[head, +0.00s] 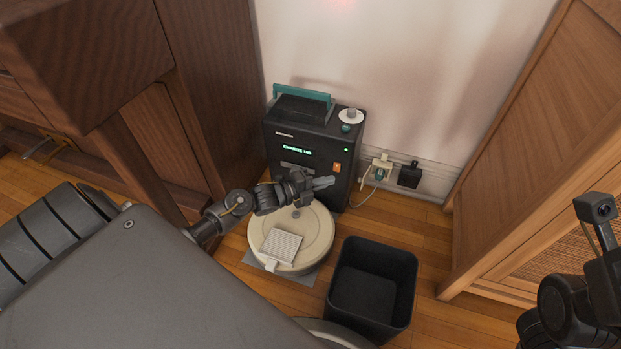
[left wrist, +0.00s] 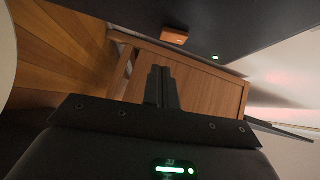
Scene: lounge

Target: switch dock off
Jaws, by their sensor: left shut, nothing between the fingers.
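The dock (head: 290,152) is a black box with a teal handle, standing against the wall. Its front has a lit green display, an orange switch (head: 337,167) and a small green light (head: 346,150). My left gripper (head: 328,182) is shut and empty, in front of the dock's face and just below the switch. In the left wrist view the shut fingers (left wrist: 161,72) lie below the orange switch (left wrist: 174,36), with a visible gap in the picture. The green light (left wrist: 215,57) is lit there too. My right arm shows at the right edge; its fingertips are not visible.
A round cream robot vacuum (head: 318,232) sits on the floor below my left gripper. A black bin (head: 345,290) stands to its right. A wall outlet with plugs (head: 381,166) is right of the dock. Wooden cabinets (head: 200,70) and (head: 545,150) flank the space.

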